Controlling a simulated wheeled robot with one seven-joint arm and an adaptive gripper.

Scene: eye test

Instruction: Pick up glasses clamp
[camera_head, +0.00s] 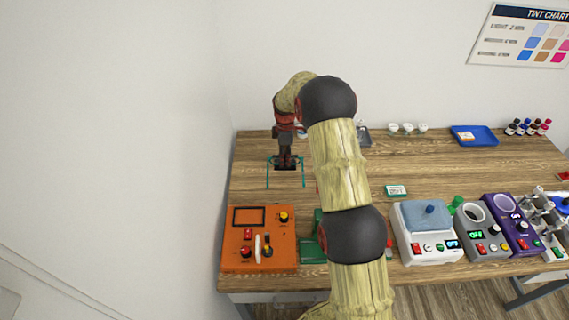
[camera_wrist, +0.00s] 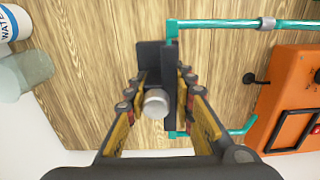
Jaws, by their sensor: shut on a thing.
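The glasses clamp has a black body with a silver knob and thin teal arms. In the head view the clamp (camera_head: 268,175) is at the left part of the table, below my gripper (camera_head: 286,162). In the wrist view the black body of the clamp (camera_wrist: 148,54) lies between the fingers of my gripper (camera_wrist: 157,88), which is shut on it. The knob faces the wrist camera. Its teal arms reach right in the wrist view. I cannot tell whether the clamp touches the table.
An orange control box (camera_head: 258,239) stands in front of the clamp on the wooden table (camera_head: 350,180). A white device (camera_head: 426,232) and other machines line the front right. A blue tray (camera_head: 475,137) is at the back. The white wall is close on the left.

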